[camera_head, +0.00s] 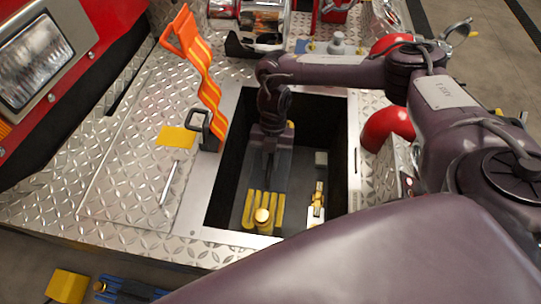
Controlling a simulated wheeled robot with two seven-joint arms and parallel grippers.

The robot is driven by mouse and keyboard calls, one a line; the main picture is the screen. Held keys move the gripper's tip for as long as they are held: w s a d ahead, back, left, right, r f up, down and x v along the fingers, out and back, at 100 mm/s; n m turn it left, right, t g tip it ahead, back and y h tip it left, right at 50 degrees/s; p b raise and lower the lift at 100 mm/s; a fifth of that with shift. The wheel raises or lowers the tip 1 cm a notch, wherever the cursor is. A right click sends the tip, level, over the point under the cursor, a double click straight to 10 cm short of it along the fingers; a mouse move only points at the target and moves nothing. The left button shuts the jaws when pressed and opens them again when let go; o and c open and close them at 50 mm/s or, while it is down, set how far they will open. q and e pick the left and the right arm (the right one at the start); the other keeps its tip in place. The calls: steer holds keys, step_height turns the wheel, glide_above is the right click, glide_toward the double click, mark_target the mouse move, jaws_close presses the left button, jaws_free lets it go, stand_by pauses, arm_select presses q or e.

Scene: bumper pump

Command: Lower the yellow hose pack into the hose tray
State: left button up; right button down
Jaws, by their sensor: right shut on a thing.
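The hose tray (355,140) is a deep, dark rectangular well with a pale metal rim, set in the bumper deck. The yellow hose pack (250,211), with yellow folds and a round brass end, is down inside the well, towards its near end. My right arm comes in from the right, reaches over the well and bends down into it. My right gripper (268,180) points down behind the pack and is shut on it. The fingertips are partly hidden, and I cannot tell whether the pack touches the floor. My left gripper is not in view.
A brass fitting (318,200) stands in the well right of the pack. An orange strap (204,82) rises beside the left rim. Red elbow pipes (385,127) stand at the right. Tread plate (115,160) with a yellow label (176,137) lies left. My purple arm link covers the lower right.

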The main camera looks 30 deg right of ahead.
steer(key=shift+f+b, duration=0.35)
steer(key=shift+f, duration=0.05)
stand_by(0.5)
steer(key=c, duration=1.3)
jaws_free()
steer(key=shift+c, duration=0.2)
steer(key=shift+o, duration=0.8)
steer(key=shift+s+f, duration=0.1)
steer(key=shift+f, duration=0.1)
steer(key=shift+o, duration=1.3)
steer(key=shift+r, duration=0.1)
step_height(320, 180, up, 12)
steer(key=p, duration=1)
